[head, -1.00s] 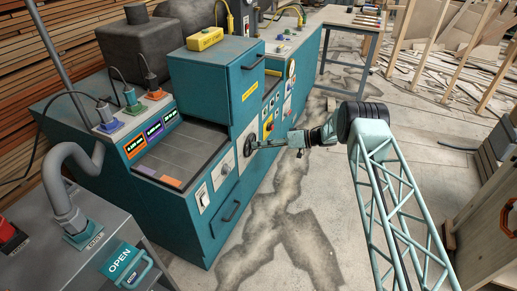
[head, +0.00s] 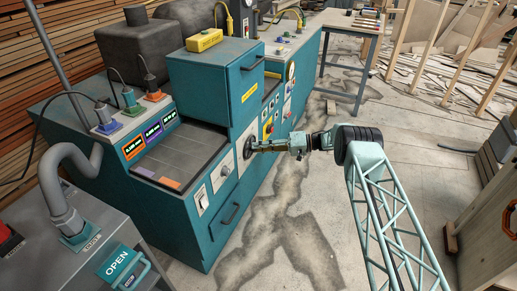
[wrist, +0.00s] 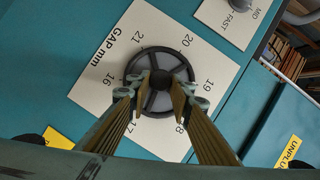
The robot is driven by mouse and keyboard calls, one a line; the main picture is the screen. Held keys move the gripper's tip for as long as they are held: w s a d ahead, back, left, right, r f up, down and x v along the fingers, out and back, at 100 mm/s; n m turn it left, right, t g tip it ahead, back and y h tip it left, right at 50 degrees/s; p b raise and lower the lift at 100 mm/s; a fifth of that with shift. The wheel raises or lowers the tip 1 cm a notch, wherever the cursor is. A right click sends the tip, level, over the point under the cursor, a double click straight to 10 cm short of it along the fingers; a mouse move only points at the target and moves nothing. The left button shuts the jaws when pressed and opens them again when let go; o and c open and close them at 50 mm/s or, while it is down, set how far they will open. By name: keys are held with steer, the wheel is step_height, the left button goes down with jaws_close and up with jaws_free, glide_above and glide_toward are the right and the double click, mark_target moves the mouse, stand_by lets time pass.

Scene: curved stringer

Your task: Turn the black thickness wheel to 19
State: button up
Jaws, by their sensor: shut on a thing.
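The black wheel (wrist: 174,61) is a round rim with grey sectors and a dark centre hub. It is mounted on a white plate (wrist: 106,75) printed "GAP mm", with 16, 17, 18, 19, 20 and 21 around it. In the wrist view 19 is at the right of the wheel and 16 at the left; I cannot make out a pointer. My gripper (wrist: 161,82) is shut on the wheel at its middle; its fingers hide the lower part. In the head view the wheel (head: 248,147) is seen edge-on on the teal machine's front, with my gripper (head: 256,146) against it.
The teal machine (head: 190,200) has a drawer handle (head: 230,215) below and a switch plate (head: 201,200) to the left. Another knob plate, marked MID and FAST (wrist: 238,14), lies at the upper right of the wrist view.

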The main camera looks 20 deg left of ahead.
steer(key=o, duration=0.9)
steer(key=shift+v, duration=6)
steer(key=shift+w, duration=0.1)
